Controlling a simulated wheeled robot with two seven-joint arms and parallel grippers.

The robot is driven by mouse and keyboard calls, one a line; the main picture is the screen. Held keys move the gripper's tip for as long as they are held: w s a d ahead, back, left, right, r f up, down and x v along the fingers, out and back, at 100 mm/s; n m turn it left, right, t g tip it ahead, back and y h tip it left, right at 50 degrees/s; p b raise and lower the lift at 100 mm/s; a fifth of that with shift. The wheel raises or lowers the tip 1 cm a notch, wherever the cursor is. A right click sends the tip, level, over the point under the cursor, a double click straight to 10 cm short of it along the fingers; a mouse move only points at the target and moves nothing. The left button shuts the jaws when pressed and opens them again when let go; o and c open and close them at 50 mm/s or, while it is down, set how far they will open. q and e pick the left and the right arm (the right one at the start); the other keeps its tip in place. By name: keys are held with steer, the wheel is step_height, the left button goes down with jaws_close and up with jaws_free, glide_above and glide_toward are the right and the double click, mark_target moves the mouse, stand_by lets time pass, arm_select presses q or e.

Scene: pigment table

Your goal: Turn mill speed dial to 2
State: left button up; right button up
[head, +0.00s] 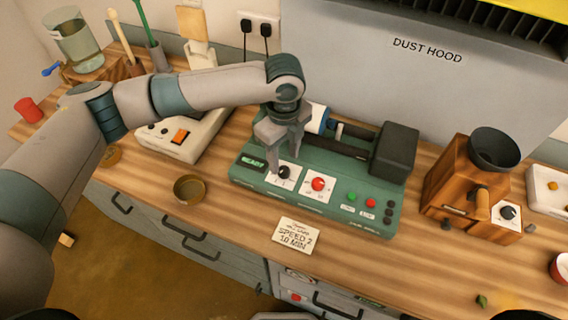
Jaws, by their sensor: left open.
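The green mill (330,207) stands on the wooden worktop (240,225) below the dust hood. A black dial (283,172) sits on a white scale plate on its front left. A red knob (318,184) sits on a second plate to its right. The scale marks and the dial's setting are too small to read. My left gripper (282,160) points down over the black dial, fingers open and tips close around it; I cannot tell whether they touch. A card (297,236) in front of the mill reads "SPEED 2 10 MIN". My right gripper is out of view.
A small brass bowl (188,190) is left of the mill, with a white device (184,138) behind it. A wooden grinder (467,187) with a dark hopper stands to the right. The mill's green button (351,197) and red button (370,202) are near its right end. The front right worktop is mostly clear.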

mark_target(284, 169)
arm_select(q)
step_height(284, 169, up, 13)
steer(key=b, duration=0.3)
steer(key=shift+r+b, duration=0.2)
steer(key=shift+b, duration=0.15)
